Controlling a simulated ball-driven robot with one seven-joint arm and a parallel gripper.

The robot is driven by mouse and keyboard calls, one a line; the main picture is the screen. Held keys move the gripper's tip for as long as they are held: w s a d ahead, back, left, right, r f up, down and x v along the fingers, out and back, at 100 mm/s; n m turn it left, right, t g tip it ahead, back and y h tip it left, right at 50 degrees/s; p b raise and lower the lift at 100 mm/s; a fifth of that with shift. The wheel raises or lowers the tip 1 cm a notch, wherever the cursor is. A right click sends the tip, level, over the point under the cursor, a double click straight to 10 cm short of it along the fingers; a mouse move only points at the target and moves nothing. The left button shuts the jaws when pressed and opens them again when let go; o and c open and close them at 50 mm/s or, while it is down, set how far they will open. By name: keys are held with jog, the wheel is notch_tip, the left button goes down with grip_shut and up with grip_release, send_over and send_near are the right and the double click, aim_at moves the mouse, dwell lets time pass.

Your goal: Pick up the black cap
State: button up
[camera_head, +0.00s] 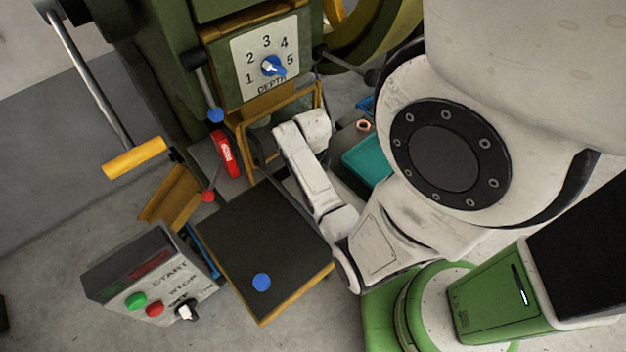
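I cannot make out a black cap for certain in the head view. My white arm reaches from the right side of the picture toward the green machine (170,70). Its far end is by the yellow frame under the depth dial. The fingers of my gripper cannot be made out there, so what it may hold is hidden.
A dark-topped table (245,235) with a blue disc (262,282) stands in front of the machine. A control box (150,265) with green and red buttons is at lower left. A teal tray (368,160) and copper coil (364,125) lie beyond my arm. A yellow-handled crank (135,158) juts out left.

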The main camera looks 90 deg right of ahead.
jog(key=shift+c, duration=0.4)
jog(key=c, duration=1)
jog(key=shift+r, duration=0.1)
jog(key=shift+c, duration=0.2)
